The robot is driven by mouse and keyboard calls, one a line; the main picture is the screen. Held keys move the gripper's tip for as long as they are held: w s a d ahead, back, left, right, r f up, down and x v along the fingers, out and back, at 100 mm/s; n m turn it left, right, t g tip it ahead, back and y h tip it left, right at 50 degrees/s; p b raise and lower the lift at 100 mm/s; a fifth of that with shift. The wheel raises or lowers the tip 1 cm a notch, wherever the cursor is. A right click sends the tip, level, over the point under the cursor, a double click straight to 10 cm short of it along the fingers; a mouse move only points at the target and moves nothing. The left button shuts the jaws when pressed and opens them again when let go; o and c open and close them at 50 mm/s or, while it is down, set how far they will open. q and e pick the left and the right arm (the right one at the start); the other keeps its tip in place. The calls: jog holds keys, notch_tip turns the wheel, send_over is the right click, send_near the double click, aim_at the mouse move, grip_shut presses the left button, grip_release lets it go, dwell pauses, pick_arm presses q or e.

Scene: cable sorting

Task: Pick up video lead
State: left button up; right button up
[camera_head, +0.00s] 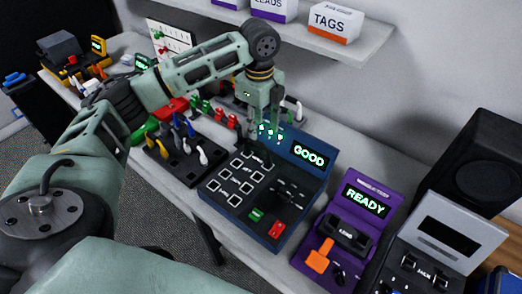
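My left gripper (262,126) points down behind the blue tester (262,225), near its back left edge. Its two fingers appear spread, with no lead visible between them. The tester has a lit screen (309,156) reading GOOD, and a dark connector piece (288,192) on its face. I cannot tell which item is the video lead; it may be hidden or too small to make out. My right gripper is not in view.
A purple device (345,232) with a READY screen and a grey device (436,245) stand right of the tester. A black rack (183,160) of coloured connectors is on the left. A shelf (345,50) with boxes, including a TAGS box (333,22), hangs above.

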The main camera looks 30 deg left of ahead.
aim_at(257, 141)
pick_arm(q)
jog(key=f, duration=0.1)
jog(key=s+f+p, duration=0.1)
jog(key=f, duration=0.1)
jog(key=shift+s+a, duration=0.15)
jog(key=shift+w+f+p, duration=0.2)
jog(key=shift+f+p, duration=0.3)
jog(key=shift+f, duration=1.1)
jog(key=shift+s, duration=0.1)
grip_shut()
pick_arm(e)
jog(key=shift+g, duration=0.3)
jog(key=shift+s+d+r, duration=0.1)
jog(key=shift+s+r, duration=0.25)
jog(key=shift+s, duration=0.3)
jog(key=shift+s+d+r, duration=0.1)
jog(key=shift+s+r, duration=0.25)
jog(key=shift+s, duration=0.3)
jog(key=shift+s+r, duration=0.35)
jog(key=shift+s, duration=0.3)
